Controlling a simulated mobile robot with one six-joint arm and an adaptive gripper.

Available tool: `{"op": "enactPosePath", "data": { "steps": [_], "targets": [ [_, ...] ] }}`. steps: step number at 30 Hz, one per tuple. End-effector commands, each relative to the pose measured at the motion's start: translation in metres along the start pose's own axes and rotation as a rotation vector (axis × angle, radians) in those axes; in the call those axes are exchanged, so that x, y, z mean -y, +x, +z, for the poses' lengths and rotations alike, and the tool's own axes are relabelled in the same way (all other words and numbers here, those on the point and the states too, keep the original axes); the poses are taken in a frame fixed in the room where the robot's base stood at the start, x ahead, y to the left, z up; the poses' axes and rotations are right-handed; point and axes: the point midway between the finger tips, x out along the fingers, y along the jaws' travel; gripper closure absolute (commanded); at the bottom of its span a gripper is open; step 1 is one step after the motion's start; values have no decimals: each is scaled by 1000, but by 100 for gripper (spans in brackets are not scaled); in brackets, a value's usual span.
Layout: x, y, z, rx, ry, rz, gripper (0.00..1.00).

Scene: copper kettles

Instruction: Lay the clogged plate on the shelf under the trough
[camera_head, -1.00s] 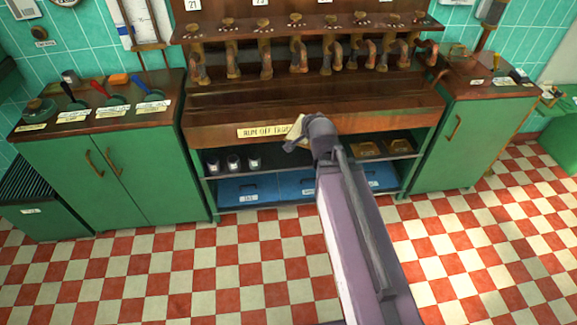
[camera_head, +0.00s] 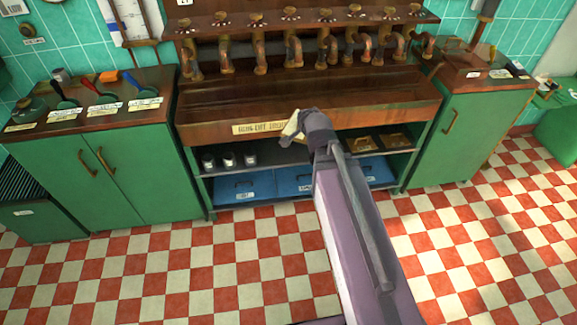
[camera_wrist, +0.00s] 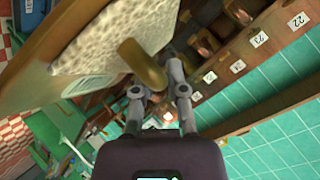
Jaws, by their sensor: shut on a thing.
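My gripper (camera_wrist: 160,85) is shut on the brass handle of the clogged plate (camera_wrist: 115,35), whose face carries a pale, grainy crust in the wrist view. In the head view the plate (camera_head: 291,124) shows as a small pale piece at the end of my arm, in front of the trough's (camera_head: 215,128) front board and partly over its label.
Several small jars (camera_head: 229,160) stand on the shelf's left part, and brass-coloured plates (camera_head: 392,141) lie on its right. Blue bins (camera_head: 243,187) sit beneath. Green cabinets (camera_head: 140,170) flank the trough. The shelf between jars and arm looks bare.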

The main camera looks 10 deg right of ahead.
Motion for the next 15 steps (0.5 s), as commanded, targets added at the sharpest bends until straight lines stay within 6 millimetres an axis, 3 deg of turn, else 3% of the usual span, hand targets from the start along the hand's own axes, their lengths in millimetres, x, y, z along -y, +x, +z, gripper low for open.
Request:
{"op": "enactPosePath", "data": {
  "steps": [15],
  "targets": [
    [-48,66,21,-5,-4,-5,100]
  ]
}}
